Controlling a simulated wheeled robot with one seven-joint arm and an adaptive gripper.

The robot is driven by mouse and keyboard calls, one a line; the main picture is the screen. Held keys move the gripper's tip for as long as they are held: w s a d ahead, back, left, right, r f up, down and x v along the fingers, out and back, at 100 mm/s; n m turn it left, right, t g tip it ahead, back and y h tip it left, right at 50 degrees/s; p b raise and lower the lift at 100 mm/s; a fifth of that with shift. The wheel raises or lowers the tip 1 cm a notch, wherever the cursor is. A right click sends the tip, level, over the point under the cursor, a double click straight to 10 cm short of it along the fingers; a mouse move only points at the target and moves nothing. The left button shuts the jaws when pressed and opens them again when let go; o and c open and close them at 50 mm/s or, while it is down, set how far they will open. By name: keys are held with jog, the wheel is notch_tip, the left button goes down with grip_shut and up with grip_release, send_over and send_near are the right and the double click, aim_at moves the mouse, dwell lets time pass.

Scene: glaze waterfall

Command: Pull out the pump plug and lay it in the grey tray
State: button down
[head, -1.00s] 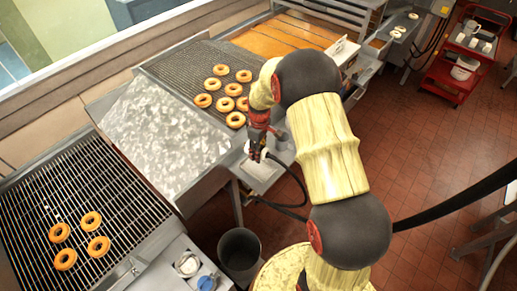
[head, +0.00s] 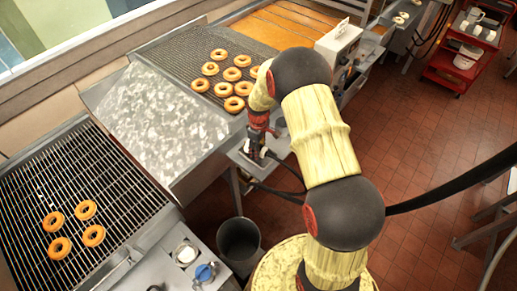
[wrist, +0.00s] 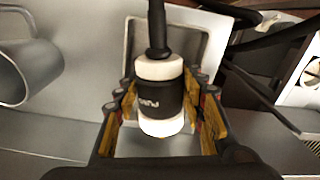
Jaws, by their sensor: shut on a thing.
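My gripper (wrist: 158,100) is shut on the pump plug (wrist: 160,70), a white cylinder with a black lettered band and a black cable rising from its top. The plug is upright between the two fingers. The grey tray (wrist: 207,45), a light square with a raised rim, lies behind the plug in the wrist view. I cannot tell whether the plug touches it. In the head view my gripper (head: 256,153) is over the small steel shelf beside the fryer line, and it hides most of the tray.
A metal mug (wrist: 25,70) stands left of the tray. Black cables hang to the right. In the head view a dark bin (head: 238,240) stands below the shelf. Doughnuts lie on the racks (head: 75,215), and a control box (head: 338,45) sits beyond.

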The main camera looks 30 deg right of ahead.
jog(key=c, duration=1)
grip_release()
notch_tip(320, 180, up, 12)
dwell(0.7)
